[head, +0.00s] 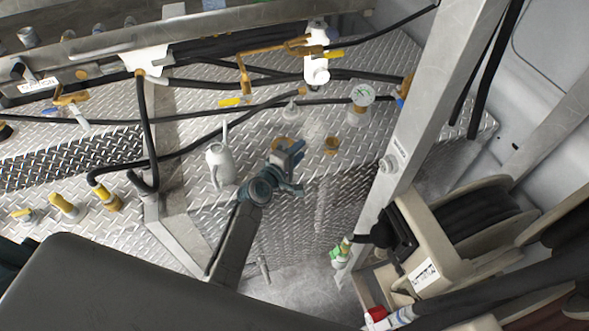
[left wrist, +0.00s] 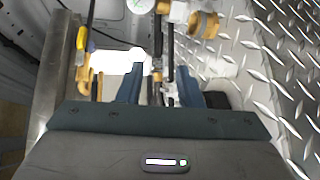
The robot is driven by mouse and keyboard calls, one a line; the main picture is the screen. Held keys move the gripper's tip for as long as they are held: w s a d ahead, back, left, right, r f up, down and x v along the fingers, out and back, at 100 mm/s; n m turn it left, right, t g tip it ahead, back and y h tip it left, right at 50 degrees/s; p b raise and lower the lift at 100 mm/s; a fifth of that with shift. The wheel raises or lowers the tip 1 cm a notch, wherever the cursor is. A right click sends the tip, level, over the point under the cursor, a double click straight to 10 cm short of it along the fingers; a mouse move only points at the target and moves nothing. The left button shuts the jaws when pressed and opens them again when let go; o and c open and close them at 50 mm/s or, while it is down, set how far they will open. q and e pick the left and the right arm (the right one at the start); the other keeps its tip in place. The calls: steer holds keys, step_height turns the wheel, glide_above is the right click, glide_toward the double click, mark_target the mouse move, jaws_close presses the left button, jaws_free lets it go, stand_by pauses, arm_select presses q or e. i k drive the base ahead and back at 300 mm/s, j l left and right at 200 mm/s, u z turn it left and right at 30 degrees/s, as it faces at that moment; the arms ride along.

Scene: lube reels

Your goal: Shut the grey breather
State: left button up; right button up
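My left gripper (head: 290,160) is over the front part of the diamond-plate tank top (head: 205,110), with its fingers apart and nothing visibly held. In the left wrist view its two fingers (left wrist: 158,85) stand apart with a gap between them. Several fittings stand on the plate: a pale grey jug-shaped piece (head: 220,165) left of the gripper, a small grey cone-shaped piece (head: 290,111) behind it, and brass caps (head: 331,145) close by. I cannot tell for sure which is the grey breather, or whether it is open. My right gripper is not in view.
A dial gauge (head: 361,95) stands behind and right of the gripper. A slanted metal post (head: 425,120) and a hose reel (head: 475,215) stand at right. Yellow-handled valves (head: 67,206) are at left.

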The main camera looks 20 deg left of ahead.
mark_target(292, 108)
steer(key=j+z, duration=0.2)
steer(key=j, duration=0.3)
steer(key=k+j+z, duration=0.2)
steer(key=j, duration=0.25)
steer(key=k+j+z, duration=0.2)
steer(key=j, duration=0.25)
steer(key=i+j, duration=0.05)
steer(key=i, duration=0.05)
